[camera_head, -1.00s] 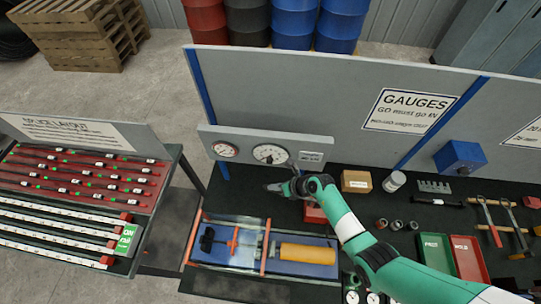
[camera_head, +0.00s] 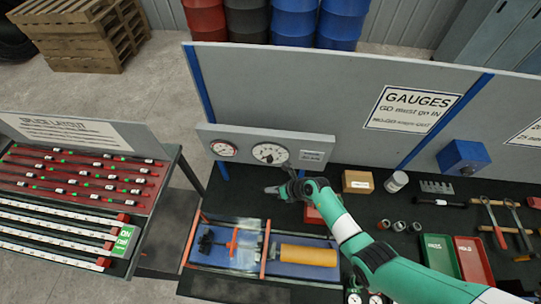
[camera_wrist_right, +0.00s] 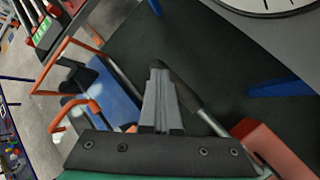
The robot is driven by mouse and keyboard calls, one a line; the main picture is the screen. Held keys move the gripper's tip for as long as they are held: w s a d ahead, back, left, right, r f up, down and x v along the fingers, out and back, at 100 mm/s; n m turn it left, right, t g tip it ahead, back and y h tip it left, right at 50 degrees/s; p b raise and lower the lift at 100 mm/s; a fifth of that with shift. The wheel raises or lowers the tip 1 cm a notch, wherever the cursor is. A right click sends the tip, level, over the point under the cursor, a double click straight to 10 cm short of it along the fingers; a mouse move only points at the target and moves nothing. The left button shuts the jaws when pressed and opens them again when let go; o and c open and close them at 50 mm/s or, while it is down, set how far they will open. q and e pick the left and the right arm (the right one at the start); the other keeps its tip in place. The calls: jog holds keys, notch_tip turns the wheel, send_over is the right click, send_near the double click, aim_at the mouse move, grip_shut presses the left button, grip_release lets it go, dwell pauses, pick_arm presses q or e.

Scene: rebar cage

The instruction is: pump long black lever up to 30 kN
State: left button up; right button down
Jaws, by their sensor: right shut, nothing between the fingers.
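My right gripper (camera_head: 272,190) is shut and empty over the dark bench, in front of the gauge panel. In the right wrist view its fingers (camera_wrist_right: 158,78) are together. A black lever grip (camera_wrist_right: 178,85) lies just beside and partly behind the fingers there, its rod running toward a red pump body (camera_wrist_right: 280,150). Whether they touch I cannot tell. In the head view the red body (camera_head: 313,214) is partly covered by my right arm, and the lever is not clear. The large round gauge (camera_head: 270,153) is on the panel; its reading is too small to tell. My left gripper is out of view.
A blue press bed with a yellow cylinder (camera_head: 308,255) and orange-framed clear guard (camera_head: 231,243) stands in front. A cardboard box (camera_head: 357,181), white can (camera_head: 396,181) and red bin (camera_head: 473,259) lie to the right. A rebar rack (camera_head: 75,185) stands left.

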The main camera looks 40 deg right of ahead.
jog(key=shift+f, duration=0.1)
jog(key=shift+w+a+f+b, duration=0.1)
jog(key=shift+a+f+b, duration=0.05)
jog(key=shift+f+b, duration=0.4)
jog(key=shift+f, duration=0.1)
jog(key=shift+w+a+f+b, duration=0.1)
jog(key=shift+w+f+b, duration=0.05)
jog(key=shift+f+b, duration=0.4)
jog(key=shift+f, duration=0.1)
jog(key=shift+f+b, duration=0.4)
jog(key=shift+f, duration=0.3)
